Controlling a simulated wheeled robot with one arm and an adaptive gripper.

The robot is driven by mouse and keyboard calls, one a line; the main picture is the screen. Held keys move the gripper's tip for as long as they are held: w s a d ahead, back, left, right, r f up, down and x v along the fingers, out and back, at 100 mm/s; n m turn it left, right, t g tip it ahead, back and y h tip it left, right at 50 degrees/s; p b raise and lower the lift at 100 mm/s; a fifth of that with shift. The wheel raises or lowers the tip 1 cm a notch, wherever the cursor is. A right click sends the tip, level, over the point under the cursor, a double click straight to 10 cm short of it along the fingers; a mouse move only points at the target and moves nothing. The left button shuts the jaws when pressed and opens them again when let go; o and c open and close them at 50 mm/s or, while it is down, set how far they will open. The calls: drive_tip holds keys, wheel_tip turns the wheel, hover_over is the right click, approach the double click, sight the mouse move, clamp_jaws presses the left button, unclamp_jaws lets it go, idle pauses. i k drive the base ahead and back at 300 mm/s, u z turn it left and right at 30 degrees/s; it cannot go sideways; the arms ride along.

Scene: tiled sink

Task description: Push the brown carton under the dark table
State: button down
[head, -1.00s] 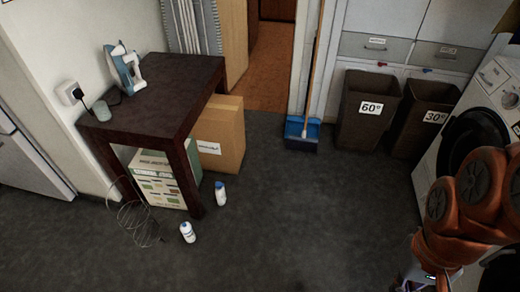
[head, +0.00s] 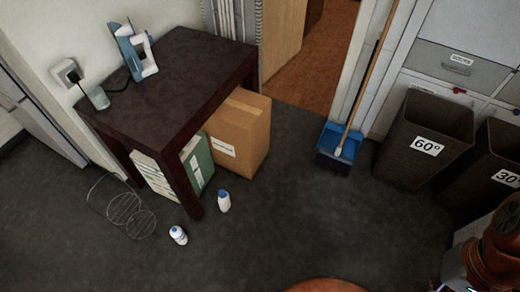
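The brown carton (head: 243,135) stands upright on the dark floor, beside the right end of the dark table (head: 165,85). Part of its left side and top is hidden behind the table's edge and front leg; its right part is clear of the table. A white label shows on its front. Under the table stands a green and white box (head: 197,166), left of the carton. My orange arm shows at the bottom right corner, but my gripper is not in view.
Two white bottles with blue caps, one (head: 224,201) near the table leg and one (head: 178,235) nearer, stand on the floor. A wire rack (head: 123,208) lies left. A blue dustpan (head: 339,145) and dark bins (head: 425,140) stand right. Floor right of the carton is clear.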

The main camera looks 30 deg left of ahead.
sight(237, 134)
drive_tip(key=u, duration=0.7)
drive_tip(key=i, duration=0.8)
drive_tip(key=u, duration=1.25)
drive_tip(key=i, duration=0.25)
drive_tip(key=u, duration=0.15)
